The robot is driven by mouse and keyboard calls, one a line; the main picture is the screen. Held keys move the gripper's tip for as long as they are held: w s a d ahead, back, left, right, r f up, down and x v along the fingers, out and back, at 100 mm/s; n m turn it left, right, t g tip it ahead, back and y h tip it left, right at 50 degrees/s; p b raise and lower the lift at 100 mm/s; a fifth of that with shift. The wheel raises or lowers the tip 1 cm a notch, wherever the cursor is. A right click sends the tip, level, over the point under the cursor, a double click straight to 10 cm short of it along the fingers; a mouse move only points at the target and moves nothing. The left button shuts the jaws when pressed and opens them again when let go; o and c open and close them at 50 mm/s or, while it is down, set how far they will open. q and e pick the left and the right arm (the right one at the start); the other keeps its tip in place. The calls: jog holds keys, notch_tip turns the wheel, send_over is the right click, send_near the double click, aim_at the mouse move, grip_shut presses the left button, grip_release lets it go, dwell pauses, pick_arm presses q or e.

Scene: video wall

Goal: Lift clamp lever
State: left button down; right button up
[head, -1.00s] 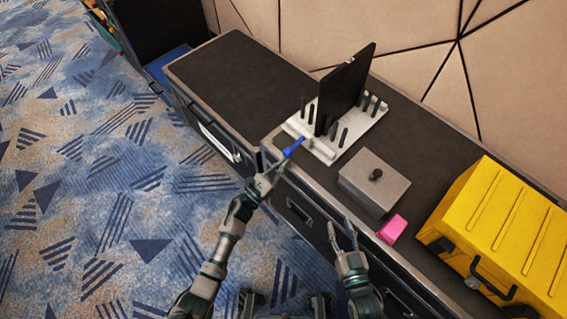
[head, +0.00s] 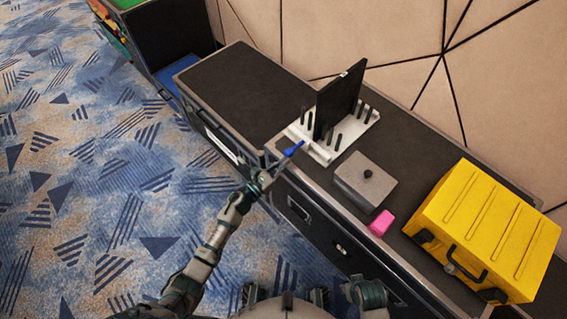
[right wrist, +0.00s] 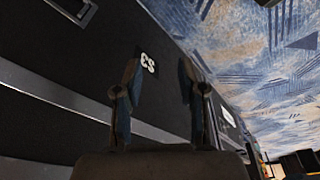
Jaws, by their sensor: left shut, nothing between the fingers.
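The blue clamp lever (head: 293,149) sticks out from the front left of a white fixture (head: 322,154) on the dark counter. It tilts up to the right, toward the fixture. A black panel (head: 339,105) stands upright in the fixture among several dark pegs. My left gripper (head: 267,170) is shut and empty at the counter's front edge, just below and left of the lever, apparently apart from it. In the right wrist view my right gripper (right wrist: 156,90) is open with nothing between its fingers, in front of the dark cabinet side.
On the counter right of the fixture are a grey box with a black knob (head: 366,181), a pink block (head: 381,223) and a yellow case (head: 490,230). The counter's left part (head: 235,92) is clear. A panelled wall (head: 400,35) stands behind.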

aim_at(286, 154)
pick_arm(q)
notch_tip(286, 154, up, 3)
jog(key=g+y+p, duration=0.1)
jog(key=p, duration=0.5)
jog(key=shift+f+g+p, duration=0.1)
jog(key=shift+g+p, duration=0.2)
jog(key=shift+p, duration=0.1)
jog(key=shift+r+p, duration=0.25)
jog(key=shift+p, duration=0.05)
pick_arm(e)
jog(key=s+f, duration=0.3)
jog(key=f, duration=0.6)
jog(key=s+f, duration=0.2)
jog(key=f, duration=0.8)
jog(key=shift+s+d+f+g, duration=0.3)
jog(key=shift+s+d+g, duration=0.05)
jog(key=shift+s+g, duration=0.05)
pick_arm(q)
jog(key=shift+w+r, duration=0.1)
jog(key=shift+r, duration=0.05)
pick_arm(e)
jog(key=shift+f, duration=0.1)
